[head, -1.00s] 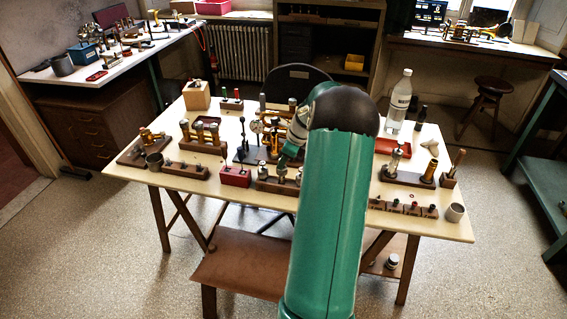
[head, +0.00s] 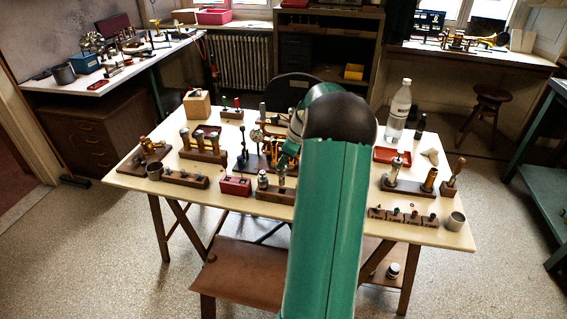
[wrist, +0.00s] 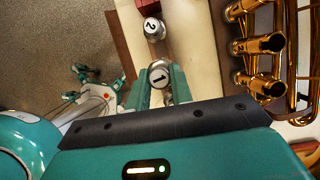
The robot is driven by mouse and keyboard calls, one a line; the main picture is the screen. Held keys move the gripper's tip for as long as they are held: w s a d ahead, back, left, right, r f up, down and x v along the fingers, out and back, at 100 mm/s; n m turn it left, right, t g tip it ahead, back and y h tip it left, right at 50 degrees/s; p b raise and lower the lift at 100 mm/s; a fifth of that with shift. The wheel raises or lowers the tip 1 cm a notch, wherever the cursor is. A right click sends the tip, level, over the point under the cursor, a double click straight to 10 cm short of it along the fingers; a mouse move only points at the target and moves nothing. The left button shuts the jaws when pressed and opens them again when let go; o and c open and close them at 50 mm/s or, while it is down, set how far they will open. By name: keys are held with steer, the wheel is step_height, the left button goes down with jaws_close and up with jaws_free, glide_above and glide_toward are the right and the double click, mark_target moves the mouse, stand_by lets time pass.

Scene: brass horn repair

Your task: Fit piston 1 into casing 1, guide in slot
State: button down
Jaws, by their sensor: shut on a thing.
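Piston 1 (wrist: 160,77), with a silver cap marked 1, sits between the two teal fingers of my gripper (wrist: 160,88) in the wrist view. My gripper is shut on it. In the head view it shows as a silver upright shape (head: 282,175) at the wooden piston block (head: 275,195); I cannot tell whether its lower end is clear of the block. The brass casings (wrist: 262,45) lie to the right in the wrist view, apart from the piston. In the head view they are largely hidden behind my arm.
Piston 2 (wrist: 153,28) stands close beside piston 1. A red block (head: 235,186) is left of the piston block.

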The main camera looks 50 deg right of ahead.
steer(key=shift+r, duration=1.7)
